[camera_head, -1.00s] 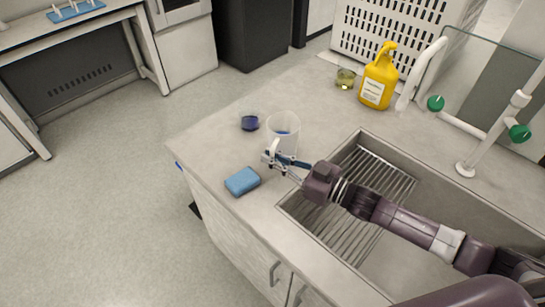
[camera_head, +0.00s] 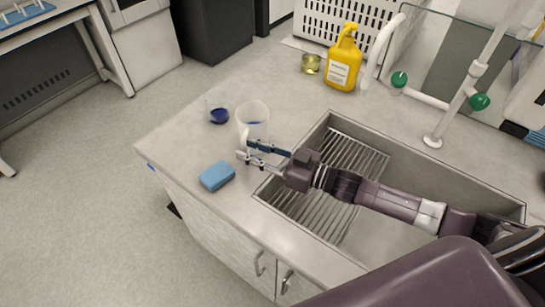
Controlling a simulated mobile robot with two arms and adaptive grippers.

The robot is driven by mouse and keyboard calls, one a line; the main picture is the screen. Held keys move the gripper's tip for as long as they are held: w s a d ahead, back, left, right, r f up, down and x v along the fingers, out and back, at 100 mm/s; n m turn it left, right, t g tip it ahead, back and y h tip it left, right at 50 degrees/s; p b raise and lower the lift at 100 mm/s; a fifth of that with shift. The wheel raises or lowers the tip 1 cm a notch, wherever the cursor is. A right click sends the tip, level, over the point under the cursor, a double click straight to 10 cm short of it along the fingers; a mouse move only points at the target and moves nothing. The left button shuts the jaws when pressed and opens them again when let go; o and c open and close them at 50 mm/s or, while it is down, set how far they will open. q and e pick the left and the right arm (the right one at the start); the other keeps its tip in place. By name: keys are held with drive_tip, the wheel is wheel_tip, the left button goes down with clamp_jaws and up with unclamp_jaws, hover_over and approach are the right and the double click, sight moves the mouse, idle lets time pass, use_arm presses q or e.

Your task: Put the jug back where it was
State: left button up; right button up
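The jug (camera_head: 253,113) is a clear, open-topped vessel with a little blue in its lower part. It stands upright on the counter, left of the sink (camera_head: 398,165). My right gripper (camera_head: 244,150) is at the jug's near side, next to the pale handle. Its two fingers look spread apart, with a gap between them. Whether a finger touches the handle is too small to tell. The gripper covers the jug's lower front. My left gripper is not in view.
A blue sponge (camera_head: 217,176) lies near the counter edge. A small beaker of dark blue liquid (camera_head: 218,115) stands left of the jug. A yellow bottle (camera_head: 343,62) and a beaker of yellowish liquid (camera_head: 311,64) stand at the back. The counter between them is clear.

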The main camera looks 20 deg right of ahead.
drive_tip(key=b+v, duration=0.1)
drive_tip(key=v, duration=0.9)
drive_tip(key=shift+r, duration=0.15)
